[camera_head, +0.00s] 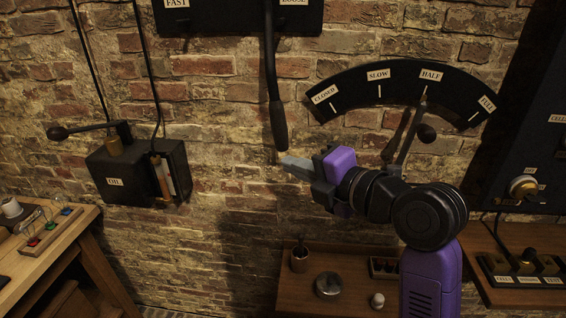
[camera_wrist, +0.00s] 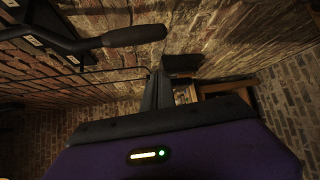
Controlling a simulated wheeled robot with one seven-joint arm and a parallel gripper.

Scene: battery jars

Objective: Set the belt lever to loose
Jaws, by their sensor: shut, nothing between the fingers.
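The belt lever (camera_head: 271,70) is a long dark rod with a thick black grip (camera_head: 278,125) at its lower end. It hangs from a black plate (camera_head: 230,17) labelled FAST at the left and LOOSE at the right. The lever hangs near the LOOSE side; its top is cut off by the frame. My gripper (camera_head: 283,160) is shut and empty, its tips just below the grip's lower end and seemingly apart from it. In the wrist view the grip (camera_wrist: 136,35) shows at the upper left, beyond my shut fingers (camera_wrist: 158,90).
A curved dial (camera_head: 350,85) marked CLOSED, SLOW, HALF and FULL, with its own lever (camera_head: 425,132), is right of the belt lever, close to my arm. A black OIL box (camera_head: 125,180) is on the left wall. A wooden shelf (camera_head: 340,262) stands below.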

